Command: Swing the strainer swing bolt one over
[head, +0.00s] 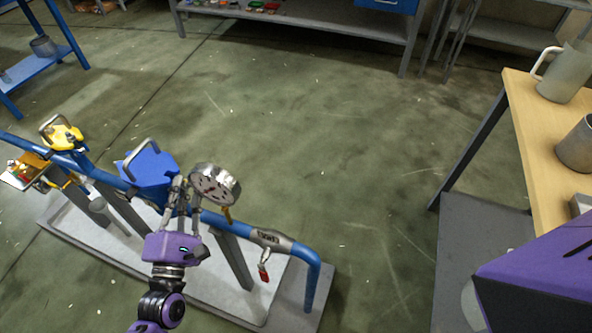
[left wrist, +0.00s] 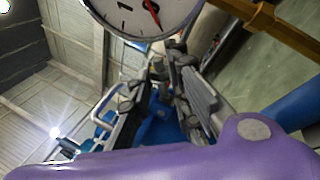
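The strainer appears to be the blue capped body (head: 149,170) with a metal loop handle, on the blue pipe at the left of the head view. I cannot pick out its swing bolt; my fingers cover that side of the cap. My left gripper (head: 184,182) is at the cap's right edge, just left of the pressure gauge (head: 215,184). In the left wrist view its fingertips (left wrist: 165,62) are close together with a narrow gap, below the gauge face (left wrist: 145,12). Whether anything is pinched between them is unclear. My right gripper is out of view.
A yellow capped fitting (head: 62,136) sits farther left on the pipe. A red tag (head: 263,272) hangs from the pipe's right part. A wooden-topped table (head: 533,125) with metal jugs stands at right. The middle floor is clear.

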